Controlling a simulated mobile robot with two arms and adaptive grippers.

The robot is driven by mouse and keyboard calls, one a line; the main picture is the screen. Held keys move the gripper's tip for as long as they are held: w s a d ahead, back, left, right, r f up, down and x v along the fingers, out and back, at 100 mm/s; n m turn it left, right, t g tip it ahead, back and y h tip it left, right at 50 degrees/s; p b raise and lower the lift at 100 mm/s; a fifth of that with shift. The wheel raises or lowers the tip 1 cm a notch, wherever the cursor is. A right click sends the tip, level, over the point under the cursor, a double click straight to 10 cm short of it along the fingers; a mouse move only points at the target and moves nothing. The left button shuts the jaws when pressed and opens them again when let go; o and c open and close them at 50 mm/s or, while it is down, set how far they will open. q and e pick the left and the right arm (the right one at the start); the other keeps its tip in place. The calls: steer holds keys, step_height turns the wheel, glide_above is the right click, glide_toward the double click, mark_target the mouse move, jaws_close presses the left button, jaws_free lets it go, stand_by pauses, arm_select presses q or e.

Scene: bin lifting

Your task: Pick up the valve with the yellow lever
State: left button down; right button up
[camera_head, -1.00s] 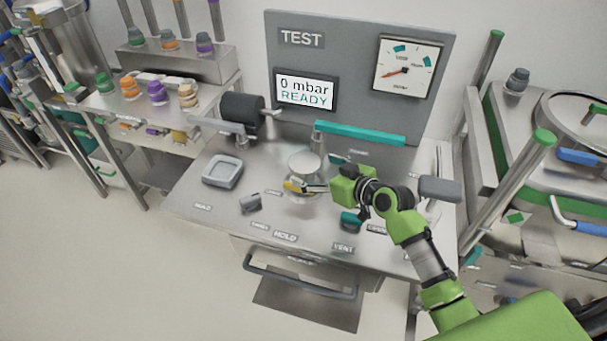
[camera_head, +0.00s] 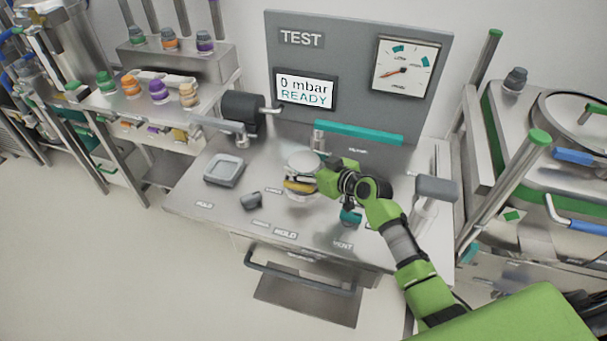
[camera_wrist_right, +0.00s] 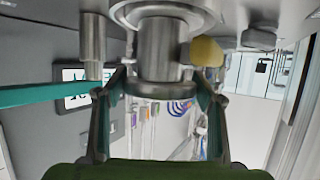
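The valve (camera_head: 301,164) has a round metal top and a yellow lever (camera_head: 298,187) on its front side. It stands upright on the steel test bench. In the right wrist view the metal valve body (camera_wrist_right: 160,50) fills the upper middle, with the yellow lever (camera_wrist_right: 207,53) to its right. My right gripper (camera_head: 316,174) is at the valve's right side. In the wrist view its fingers (camera_wrist_right: 160,80) are spread, one on each side of the valve's round flange. Whether they touch it is unclear. My left gripper is not in view.
A grey square tray (camera_head: 224,170) lies left of the valve, and a small dark grey part (camera_head: 250,200) in front. A teal bar (camera_head: 358,133) runs behind. The test panel (camera_head: 350,60) rises at the back. A grey block (camera_head: 436,188) is right.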

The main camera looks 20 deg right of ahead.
steer(key=shift+w+r, duration=0.1)
steer(key=shift+r, duration=0.05)
steer(key=shift+r, duration=0.1)
steer(key=shift+w+r+b, duration=0.1)
steer(key=shift+r+b, duration=0.2)
steer(key=shift+r, duration=0.25)
steer(key=s+r, duration=0.1)
steer(key=r, duration=0.1)
steer(key=s+r+b, duration=0.1)
steer(key=s+r, duration=0.2)
steer(key=r, duration=0.1)
steer(key=shift+s+a+r, duration=0.2)
steer(key=shift+a+r, duration=0.1)
steer(key=shift+r, duration=0.1)
steer(key=s+a+r+b, duration=0.1)
steer(key=s+r+b, duration=0.1)
steer(key=s+r, duration=0.3)
steer(key=s, duration=0.4)
steer(key=shift+s+a, duration=0.2)
steer(key=shift+s, duration=0.15)
steer(key=shift+r, duration=0.1)
